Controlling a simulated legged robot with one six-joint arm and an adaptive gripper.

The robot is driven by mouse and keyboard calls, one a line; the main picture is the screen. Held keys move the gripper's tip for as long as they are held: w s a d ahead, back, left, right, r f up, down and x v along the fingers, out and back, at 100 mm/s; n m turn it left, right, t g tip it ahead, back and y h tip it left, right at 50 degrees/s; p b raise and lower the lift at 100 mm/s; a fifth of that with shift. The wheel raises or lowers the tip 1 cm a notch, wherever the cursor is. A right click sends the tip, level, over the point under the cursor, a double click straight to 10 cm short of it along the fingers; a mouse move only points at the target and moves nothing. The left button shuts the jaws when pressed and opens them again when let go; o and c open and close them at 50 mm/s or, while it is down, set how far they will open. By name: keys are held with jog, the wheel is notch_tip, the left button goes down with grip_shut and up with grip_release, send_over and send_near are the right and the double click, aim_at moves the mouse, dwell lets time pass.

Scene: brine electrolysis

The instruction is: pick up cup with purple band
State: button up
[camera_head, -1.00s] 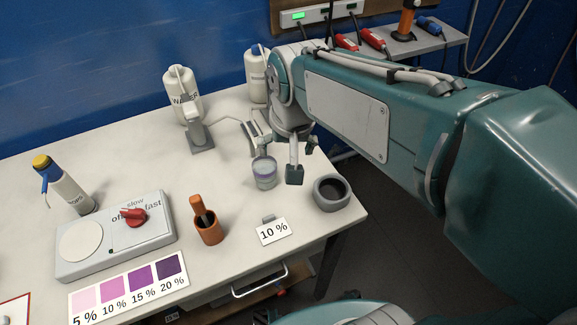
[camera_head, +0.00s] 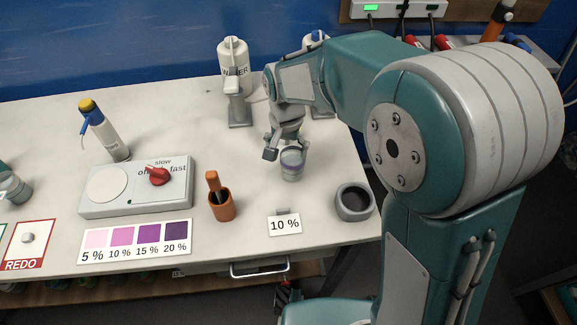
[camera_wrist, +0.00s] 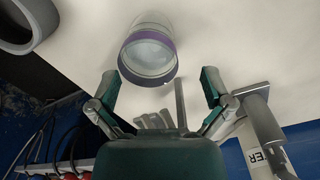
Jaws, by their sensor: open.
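The cup with the purple band (camera_head: 292,164) stands upright on the table behind the 10 % card. It is clear, with a purple band near its top. In the wrist view the cup (camera_wrist: 149,52) lies just beyond the fingertips, a little left of the middle between them. My gripper (camera_head: 288,150) is right behind the cup in the head view, with its fingers hanging down. In the wrist view my gripper (camera_wrist: 158,80) is open and empty, its two fingers spread to either side. The head view partly hides the far finger.
A grey round holder (camera_head: 354,203) stands right of the cup. An orange holder (camera_head: 221,204) and the 10 % card (camera_head: 285,225) are in front. The stirrer plate (camera_head: 135,187) is to the left. The white WATER bottle (camera_head: 233,66) and a grey stand (camera_head: 240,112) are behind.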

aim_at(294, 161)
jog(key=f, duration=0.1)
jog(key=d+f, duration=0.1)
jog(key=f, duration=0.1)
jog(key=d+f, duration=0.1)
jog(key=shift+w+d+f, duration=0.15)
jog(key=shift+w+f, duration=0.25)
jog(key=shift+a+f, duration=0.2)
jog(key=shift+f, duration=0.05)
jog(key=shift+a, duration=0.5)
jog(key=c, duration=0.8)
jog(key=shift+d, duration=0.25)
jog(key=shift+c, duration=1.4)
jog(key=shift+d, duration=0.2)
